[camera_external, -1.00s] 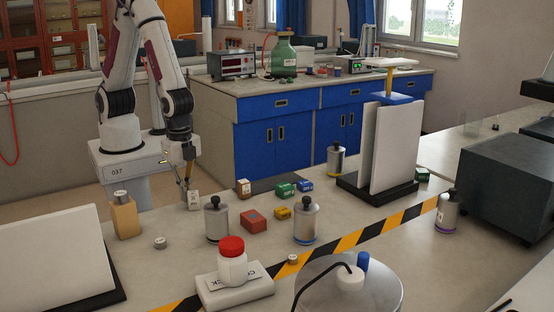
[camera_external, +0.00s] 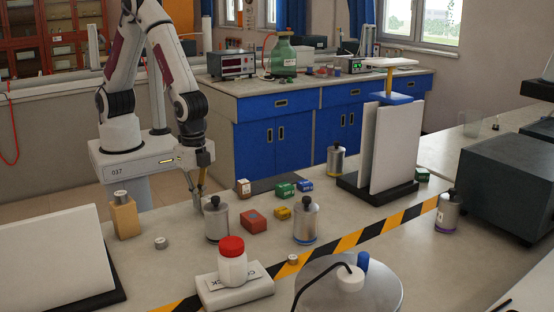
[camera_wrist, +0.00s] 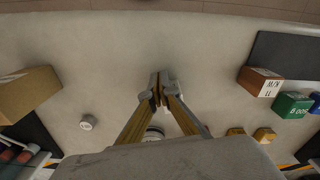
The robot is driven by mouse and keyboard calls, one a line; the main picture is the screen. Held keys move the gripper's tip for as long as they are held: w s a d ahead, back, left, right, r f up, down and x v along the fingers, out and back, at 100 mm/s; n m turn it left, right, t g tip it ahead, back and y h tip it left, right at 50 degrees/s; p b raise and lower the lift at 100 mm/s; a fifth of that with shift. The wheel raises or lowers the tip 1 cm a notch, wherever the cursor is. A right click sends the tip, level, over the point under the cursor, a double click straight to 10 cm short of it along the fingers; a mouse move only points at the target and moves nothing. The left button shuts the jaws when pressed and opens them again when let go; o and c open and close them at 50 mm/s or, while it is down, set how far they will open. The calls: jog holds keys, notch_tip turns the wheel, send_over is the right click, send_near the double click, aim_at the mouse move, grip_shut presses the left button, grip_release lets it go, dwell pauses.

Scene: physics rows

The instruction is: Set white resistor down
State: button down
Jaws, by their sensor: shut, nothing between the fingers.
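My gripper (camera_external: 200,199) is low over the bench, just left of the near metal canister (camera_external: 217,219). In the wrist view its fingertips (camera_wrist: 159,88) are together, with no part clearly held between them. I cannot make out the white resistor clearly now; the fingers or the canister may hide it. A brown block with a white labelled face (camera_external: 243,188) stands to the right of my gripper, and it also shows in the wrist view (camera_wrist: 263,82).
Red (camera_external: 253,220), green (camera_external: 285,190) and yellow (camera_external: 282,213) blocks lie to the right. A tan block (camera_external: 124,217) and a small metal weight (camera_external: 161,243) are on the left. Another canister (camera_external: 306,222) stands near the striped tape.

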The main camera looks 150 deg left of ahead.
jog(key=shift+s, duration=0.2)
jog(key=shift+s+d, duration=0.25)
jog(key=shift+s, duration=0.55)
jog(key=shift+s+d, duration=0.2)
jog(key=shift+s, duration=0.55)
jog(key=shift+s+r, duration=0.2)
jog(key=shift+r, duration=0.05)
notch_tip(320, 180, up, 10)
jog(key=shift+f, duration=0.25)
jog(key=shift+s, duration=0.1)
jog(key=s+d+r+m+t, duration=0.1)
jog(key=s+d+r+t, duration=0.1)
jog(key=s+d+r, duration=0.3)
jog(key=s+d+r+m+t, duration=0.1)
jog(key=s+d+r+t, duration=0.2)
jog(key=s+r, duration=0.9)
jog(key=shift+s+d+r+m+t, duration=0.35)
jog(key=shift+s+d, duration=0.2)
jog(key=shift+d, duration=0.8)
